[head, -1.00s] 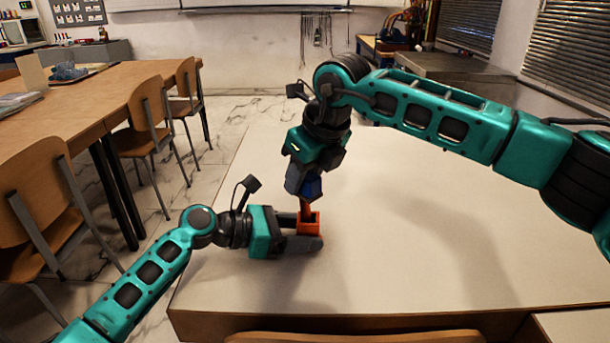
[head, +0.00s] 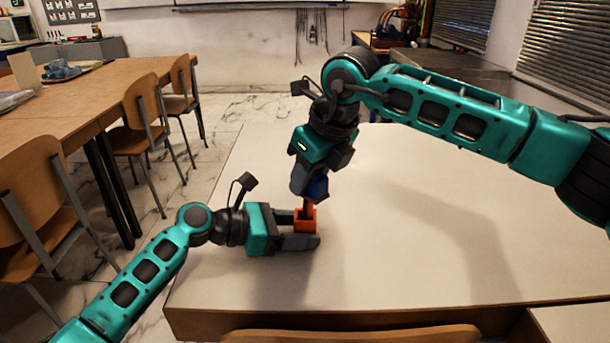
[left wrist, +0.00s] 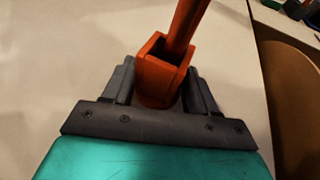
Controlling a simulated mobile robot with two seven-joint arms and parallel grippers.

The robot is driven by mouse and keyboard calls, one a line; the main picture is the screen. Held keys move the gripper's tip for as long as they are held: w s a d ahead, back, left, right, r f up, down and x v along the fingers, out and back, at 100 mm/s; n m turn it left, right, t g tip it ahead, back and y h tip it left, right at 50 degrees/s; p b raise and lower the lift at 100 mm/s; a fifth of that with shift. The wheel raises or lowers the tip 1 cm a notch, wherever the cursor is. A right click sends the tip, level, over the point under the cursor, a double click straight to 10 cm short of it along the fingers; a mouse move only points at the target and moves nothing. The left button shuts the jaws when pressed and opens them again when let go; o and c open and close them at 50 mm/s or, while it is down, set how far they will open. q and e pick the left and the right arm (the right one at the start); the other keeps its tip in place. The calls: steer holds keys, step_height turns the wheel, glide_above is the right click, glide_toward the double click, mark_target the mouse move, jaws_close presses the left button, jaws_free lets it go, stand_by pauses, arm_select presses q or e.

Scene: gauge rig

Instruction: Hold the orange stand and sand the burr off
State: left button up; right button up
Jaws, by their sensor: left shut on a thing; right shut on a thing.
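The orange stand (head: 305,226) is a small open-topped square holder near the front left of the pale table. My left gripper (head: 303,230) is shut on it from the left, one finger on each side. In the left wrist view the stand (left wrist: 157,82) sits between the dark fingers (left wrist: 160,92). A slim orange-red bar (left wrist: 186,27) rises tilted out of its opening. My right gripper (head: 312,188) points down just above the stand, shut on a dark blue block (head: 319,188) beside the bar's upper part. I cannot make out the burr, nor whether the block touches the bar.
The pale table (head: 450,230) is clear to the right of the stand. A wooden chair back (head: 350,335) stands at the table's front edge. Wooden chairs (head: 145,105) and a long wooden table (head: 90,85) stand at the left, across a strip of floor.

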steer(key=shift+v, duration=2.55)
steer(key=shift+s+d, duration=0.1)
steer(key=shift+w+a+f, duration=0.1)
steer(key=shift+w+a, duration=0.9)
steer(key=shift+a, duration=0.05)
steer(key=shift+f, duration=1.8)
steer(key=shift+f, duration=0.7)
steer(key=shift+s+d, duration=0.1)
steer(key=shift+s+d+f, duration=0.1)
steer(key=shift+s+d, duration=0.45)
